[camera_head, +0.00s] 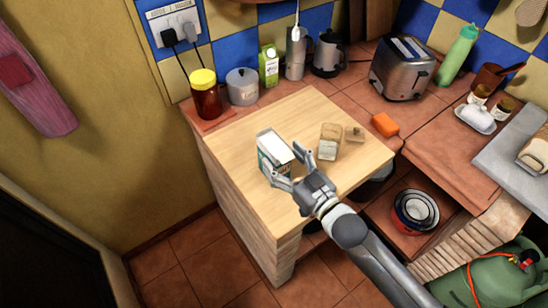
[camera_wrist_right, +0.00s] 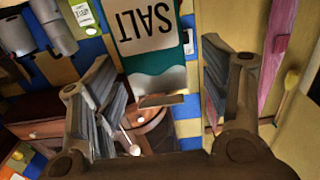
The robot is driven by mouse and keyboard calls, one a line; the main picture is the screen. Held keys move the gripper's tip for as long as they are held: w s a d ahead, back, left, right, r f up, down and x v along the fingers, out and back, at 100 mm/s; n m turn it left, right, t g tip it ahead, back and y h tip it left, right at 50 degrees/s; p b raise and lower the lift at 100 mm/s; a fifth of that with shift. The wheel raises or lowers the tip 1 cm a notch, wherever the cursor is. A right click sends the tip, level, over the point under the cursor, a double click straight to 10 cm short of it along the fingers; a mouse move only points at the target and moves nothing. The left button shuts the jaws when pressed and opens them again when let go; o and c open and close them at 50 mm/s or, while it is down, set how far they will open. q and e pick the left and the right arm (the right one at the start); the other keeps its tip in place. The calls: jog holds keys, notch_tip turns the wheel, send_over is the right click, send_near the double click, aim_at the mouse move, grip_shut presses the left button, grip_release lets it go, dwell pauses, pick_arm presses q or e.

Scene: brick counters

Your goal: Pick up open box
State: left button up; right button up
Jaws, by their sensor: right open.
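The box (camera_head: 272,158) stands upright near the left side of the light wooden board (camera_head: 235,150). It is white and teal with a pale top. In the right wrist view the box (camera_wrist_right: 148,42) shows upside down, with "SALT" on its face and a small thin flap at its edge. My right gripper (camera_head: 289,164) is open at the box, with its fingers spread at the near side. In the wrist view the box lies in the gap between the fingers. I cannot tell whether either finger touches it. My left gripper is not in view.
A glass jar (camera_head: 329,142) and a small lid-like piece (camera_head: 354,133) sit right of the box. An orange sponge (camera_head: 385,124), a toaster (camera_head: 403,67), a yellow-lidded jar (camera_head: 206,100), a grey canister (camera_head: 242,87) and a green carton (camera_head: 269,66) stand around. The board's front is clear.

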aim_at(274, 148)
jog(key=p+x, duration=0.1)
jog(key=x, duration=0.3)
jog(key=shift+w, duration=0.2)
jog(key=shift+w+a+f, duration=0.15)
jog(key=shift+w, duration=0.05)
jog(key=c, duration=1.4)
